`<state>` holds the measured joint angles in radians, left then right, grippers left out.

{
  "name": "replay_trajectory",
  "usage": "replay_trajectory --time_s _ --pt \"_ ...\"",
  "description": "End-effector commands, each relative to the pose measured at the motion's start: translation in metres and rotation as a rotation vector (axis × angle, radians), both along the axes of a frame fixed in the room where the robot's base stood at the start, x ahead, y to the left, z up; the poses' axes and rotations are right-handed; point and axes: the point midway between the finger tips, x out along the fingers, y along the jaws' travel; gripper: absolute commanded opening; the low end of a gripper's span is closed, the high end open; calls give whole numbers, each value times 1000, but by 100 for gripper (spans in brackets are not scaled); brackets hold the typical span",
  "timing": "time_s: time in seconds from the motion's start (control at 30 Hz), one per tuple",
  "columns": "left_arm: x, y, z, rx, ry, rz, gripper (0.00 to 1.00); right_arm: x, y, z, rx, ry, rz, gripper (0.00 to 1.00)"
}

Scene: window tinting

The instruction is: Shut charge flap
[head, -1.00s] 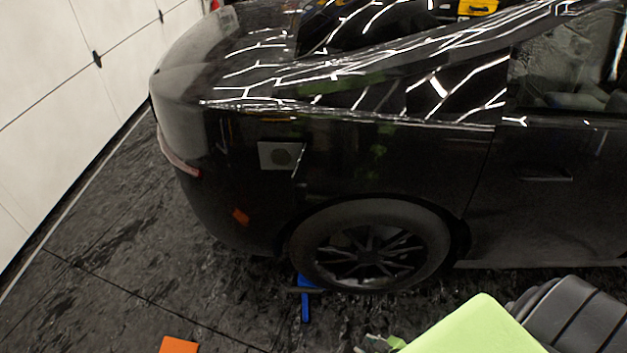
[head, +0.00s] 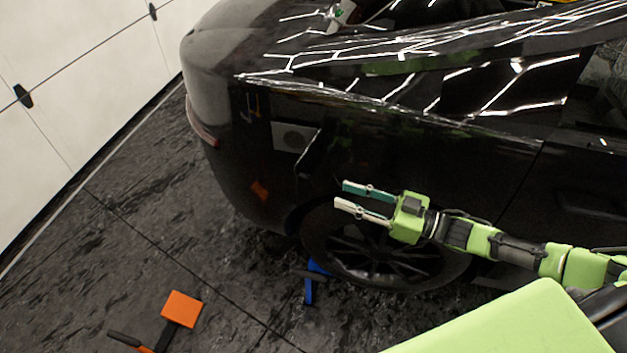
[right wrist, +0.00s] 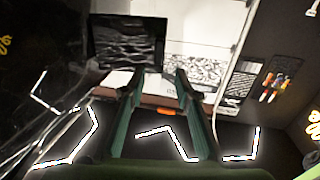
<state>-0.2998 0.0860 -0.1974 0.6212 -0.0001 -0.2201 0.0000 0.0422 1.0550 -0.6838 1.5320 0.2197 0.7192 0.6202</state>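The charge port (head: 290,137) shows in the head view as a pale square recess with a round socket, in the rear side of a black car (head: 400,140). Its dark charge flap (head: 308,154) stands open, sticking out at the port's right edge. My right gripper (head: 341,195) is open and empty, in front of the car below and right of the flap, apart from it. Its two spread fingers also show in the right wrist view (right wrist: 158,82). A dark square panel lies beyond them there; I cannot tell whether it is the flap. My left gripper is not in view.
The car's rear wheel (head: 375,250) is below my right gripper. An orange-headed tool (head: 181,309) and a blue tool (head: 310,285) lie on the dark floor. A white panelled wall (head: 70,90) stands at the left, with free floor between it and the car.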

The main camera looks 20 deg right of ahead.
Motion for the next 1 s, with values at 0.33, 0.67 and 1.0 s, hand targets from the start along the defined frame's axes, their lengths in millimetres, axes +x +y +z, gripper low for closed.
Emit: replay_trajectory --time_s 0.33,0.67,1.0 --pt "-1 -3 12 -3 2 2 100 52 52 2 1 -1 -2 29" --pt "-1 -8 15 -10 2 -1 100 70 72 -1 -2 2 -2 29" --pt "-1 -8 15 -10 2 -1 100 70 72 -1 -2 2 -2 6"
